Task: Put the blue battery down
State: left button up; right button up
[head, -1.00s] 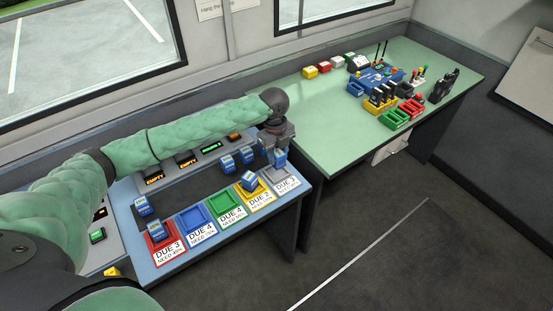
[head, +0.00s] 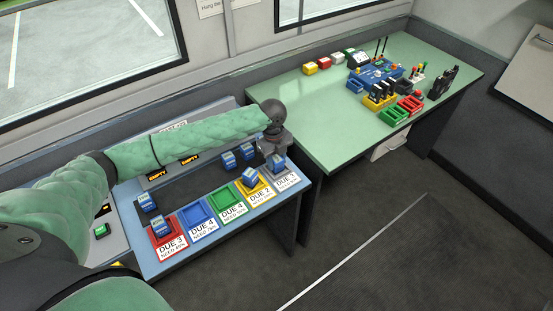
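My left gripper (head: 276,154) points down over the grey tray (head: 287,180) at the right end of the blue desk. Its fingers are shut on a blue battery (head: 278,163), which stands low at this tray. The fingers and the arm partly hide the battery, so I cannot tell whether it rests on the tray floor. Other blue batteries stand in the red tray (head: 174,238) and the yellow tray (head: 262,191). The blue tray (head: 196,214) and green tray (head: 226,199) are empty. My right gripper is out of view.
Two more batteries (head: 228,160) stand close together on the dark strip behind the trays, and one (head: 146,202) stands at its left. A panel with "EMPTY" displays (head: 157,174) is partly behind my arm. A green table (head: 310,120) with equipment stands to the right.

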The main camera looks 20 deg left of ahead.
aim_at(274, 156)
pick_arm(q)
jog(key=o, duration=0.4)
jog(key=shift+o, duration=0.2)
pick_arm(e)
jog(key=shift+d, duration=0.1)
pick_arm(q)
jog(key=shift+r, duration=0.2)
jog(key=shift+r+b, duration=0.3)
jog(key=shift+r, duration=0.05)
notch_tip(274, 156, up, 11)
jog(key=a+b, duration=0.1)
jog(key=b, duration=0.2)
jog(key=shift+w+b, duration=0.4)
jog(key=shift+w, duration=0.05)
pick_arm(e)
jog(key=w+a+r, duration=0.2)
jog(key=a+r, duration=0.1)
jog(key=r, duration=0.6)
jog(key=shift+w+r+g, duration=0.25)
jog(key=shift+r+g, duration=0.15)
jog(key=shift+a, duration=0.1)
